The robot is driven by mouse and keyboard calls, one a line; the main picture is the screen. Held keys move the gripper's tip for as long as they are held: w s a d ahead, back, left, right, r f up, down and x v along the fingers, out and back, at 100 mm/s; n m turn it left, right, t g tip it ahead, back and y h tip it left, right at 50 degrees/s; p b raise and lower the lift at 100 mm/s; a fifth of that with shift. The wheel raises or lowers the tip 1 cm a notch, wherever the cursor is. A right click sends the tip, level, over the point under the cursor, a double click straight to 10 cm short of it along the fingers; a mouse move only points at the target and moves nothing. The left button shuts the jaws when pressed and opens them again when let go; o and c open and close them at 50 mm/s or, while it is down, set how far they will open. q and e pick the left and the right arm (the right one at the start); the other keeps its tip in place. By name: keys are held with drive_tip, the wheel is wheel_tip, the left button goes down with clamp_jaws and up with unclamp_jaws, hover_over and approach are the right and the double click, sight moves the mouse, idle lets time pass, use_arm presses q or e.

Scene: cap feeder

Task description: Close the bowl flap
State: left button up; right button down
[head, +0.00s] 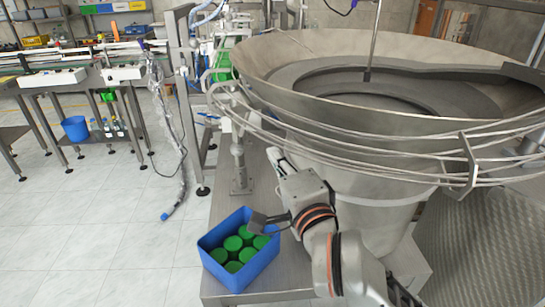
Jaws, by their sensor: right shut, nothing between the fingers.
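The large metal feeder bowl (350,128) fills the right of the head view. I cannot make out its flap for certain. A dark grey plate-like part (262,222) juts out over the blue crate, left of my right wrist; whether it is the flap, I cannot tell. My right arm comes up from the bottom right. My right gripper (279,160) appears shut and empty beside the lower left side of the bowl, under the rail loops. Contact with the bowl cannot be made out. My left gripper is not in view.
The blue crate (217,270) holds several green caps (233,243) on the metal stand below the bowl. Curved metal rails (400,153) run around the bowl. A post (240,165) stands left of my gripper. Open tiled floor (110,220) lies to the left.

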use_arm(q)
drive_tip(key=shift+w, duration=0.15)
use_arm(e)
drive_tip(key=w+a, duration=0.5)
drive_tip(key=shift+f, duration=0.35)
drive_tip(key=shift+s+a, duration=0.1)
